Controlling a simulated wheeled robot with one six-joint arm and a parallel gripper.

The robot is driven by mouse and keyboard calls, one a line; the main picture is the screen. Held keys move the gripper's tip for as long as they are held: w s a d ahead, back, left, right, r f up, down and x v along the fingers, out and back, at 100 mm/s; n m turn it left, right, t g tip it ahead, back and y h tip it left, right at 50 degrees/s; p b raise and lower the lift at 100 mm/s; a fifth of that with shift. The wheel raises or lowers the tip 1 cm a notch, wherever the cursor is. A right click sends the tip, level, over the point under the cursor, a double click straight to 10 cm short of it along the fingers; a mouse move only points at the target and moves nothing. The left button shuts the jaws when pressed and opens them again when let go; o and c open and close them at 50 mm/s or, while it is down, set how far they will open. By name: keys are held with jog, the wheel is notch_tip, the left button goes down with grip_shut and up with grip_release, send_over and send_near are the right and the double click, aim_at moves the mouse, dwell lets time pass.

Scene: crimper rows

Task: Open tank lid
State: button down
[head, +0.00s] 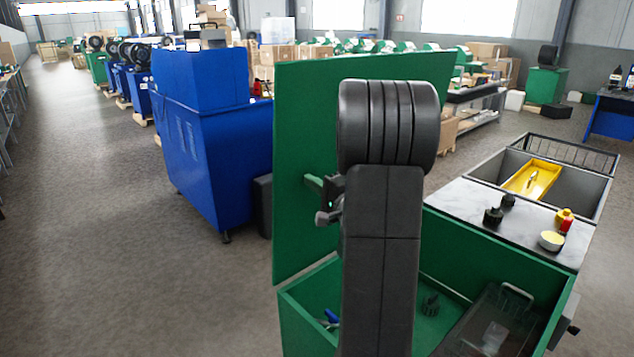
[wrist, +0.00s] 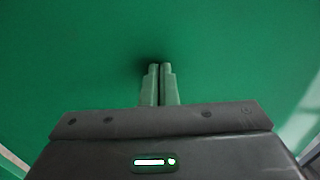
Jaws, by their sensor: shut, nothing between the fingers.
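The green tank lid (head: 300,130) stands upright, raised at the left of the open green tank (head: 303,300). The tank's inside shows below it. My gripper (head: 310,182) is at the lid's inner face, partly hidden behind my arm in the head view. In the wrist view the two fingers of my gripper (wrist: 160,68) are together with nothing between them, pointing at the green lid surface (wrist: 70,55) that fills the view. The tips are very close to the lid; I cannot tell whether they touch it.
A blue machine (head: 205,140) stands behind the lid. A worktop (head: 530,225) with bottles and a yellow tray (head: 530,178) is at right. Floor at left is clear.

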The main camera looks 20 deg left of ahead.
jog(key=f+p+x, duration=0.1)
jog(key=p+x, duration=0.1)
jog(key=x, duration=0.9)
jog(key=shift+a+r+h+p, duration=0.2)
jog(key=shift+r+h+p, duration=0.1)
jog(key=shift+p, duration=0.1)
jog(key=shift+d+g, duration=0.1)
jog(key=shift+g, duration=0.2)
jog(key=b+v, duration=0.3)
jog(key=v, duration=1)
jog(key=shift+s+d, duration=0.15)
jog(key=shift+d, duration=0.05)
jog(key=shift+a+f, duration=0.1)
jog(key=p+x, duration=0.3)
jog(key=x, duration=0.9)
jog(key=shift+w+a, duration=0.2)
jog(key=shift+w, duration=0.05)
